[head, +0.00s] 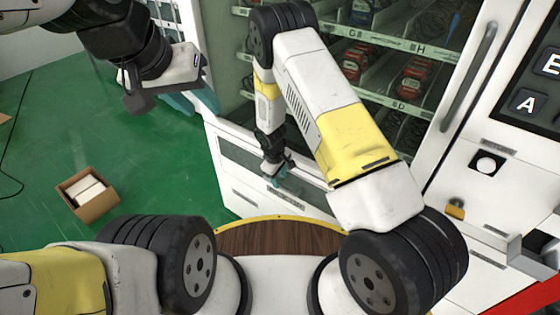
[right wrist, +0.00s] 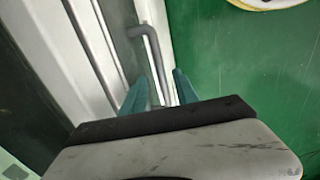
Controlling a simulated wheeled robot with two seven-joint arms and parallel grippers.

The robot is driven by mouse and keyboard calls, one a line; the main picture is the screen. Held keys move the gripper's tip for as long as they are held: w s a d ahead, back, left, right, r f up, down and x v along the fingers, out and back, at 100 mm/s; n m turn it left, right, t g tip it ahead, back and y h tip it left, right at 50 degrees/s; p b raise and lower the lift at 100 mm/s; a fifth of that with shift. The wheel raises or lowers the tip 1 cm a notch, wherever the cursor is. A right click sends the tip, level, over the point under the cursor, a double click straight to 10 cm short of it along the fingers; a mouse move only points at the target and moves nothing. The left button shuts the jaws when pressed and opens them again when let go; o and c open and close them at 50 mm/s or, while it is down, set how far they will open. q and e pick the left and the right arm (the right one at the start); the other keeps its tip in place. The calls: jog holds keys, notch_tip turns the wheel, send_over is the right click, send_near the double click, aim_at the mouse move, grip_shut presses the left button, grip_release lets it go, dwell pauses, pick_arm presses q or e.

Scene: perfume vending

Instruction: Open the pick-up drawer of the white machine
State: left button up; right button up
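The white machine (head: 212,130) stands ahead, with a low front panel that has a dark window strip (head: 235,158); I take this as the pick-up drawer, and it looks closed. My right gripper (head: 277,178) is at this panel, pointing down at it. In the right wrist view its two teal fingers (right wrist: 160,97) are apart, with a grey bar handle (right wrist: 152,55) showing between them. I cannot tell whether they touch the handle. My left gripper (head: 135,100) hangs at the upper left, away from the machine, and its fingers are not clear.
Shelves of goods (head: 400,60) show behind my right arm. A long vertical door handle (head: 468,75) and a keypad (head: 535,95) are on the right. An open cardboard box (head: 88,195) lies on the green floor (head: 130,175), which is mostly clear. A wooden round top (head: 285,238) is in front of me.

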aim_at(281, 186)
jog(key=shift+w+d+f, duration=0.15)
jog(key=shift+f, duration=0.85)
jog(key=shift+w+d+f, duration=0.1)
jog(key=shift+w+f, duration=0.05)
jog(key=shift+f, duration=0.8)
grip_shut()
